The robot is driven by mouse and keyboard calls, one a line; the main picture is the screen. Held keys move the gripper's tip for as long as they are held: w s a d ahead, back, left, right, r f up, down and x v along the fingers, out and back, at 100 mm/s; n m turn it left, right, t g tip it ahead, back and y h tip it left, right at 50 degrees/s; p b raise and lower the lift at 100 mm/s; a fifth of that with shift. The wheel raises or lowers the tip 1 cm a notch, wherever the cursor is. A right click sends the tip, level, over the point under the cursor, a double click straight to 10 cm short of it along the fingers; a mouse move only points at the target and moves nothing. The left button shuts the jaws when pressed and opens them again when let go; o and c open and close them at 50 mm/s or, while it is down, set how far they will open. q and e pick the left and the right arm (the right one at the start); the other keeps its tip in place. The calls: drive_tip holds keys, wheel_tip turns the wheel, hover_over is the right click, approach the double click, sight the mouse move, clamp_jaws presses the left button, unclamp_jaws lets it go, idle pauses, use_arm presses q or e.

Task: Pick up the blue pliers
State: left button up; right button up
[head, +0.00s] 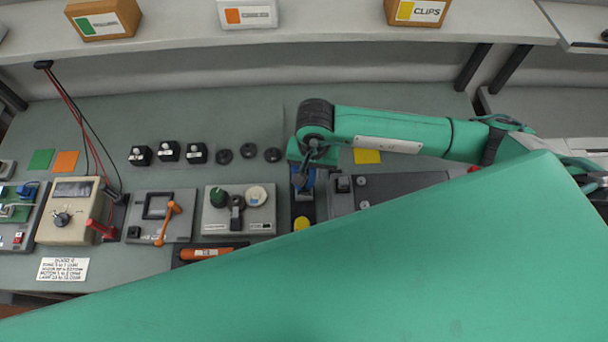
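My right arm comes in from the right, and its gripper (312,158) points down over the middle of the bench. No other pliers can be made out. My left gripper is not in view.
A grey box with a green knob (241,211) stands left of the gripper, and a grey unit (384,189) stands right. An orange-handled tool (206,253) lies in front. A shelf (340,32) runs behind. A large green part of mine hides the lower right.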

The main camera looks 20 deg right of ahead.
drive_tip(key=shift+f, duration=0.85)
drive_tip(key=shift+c, duration=0.5)
clamp_jaws()
drive_tip(key=shift+r, duration=0.1)
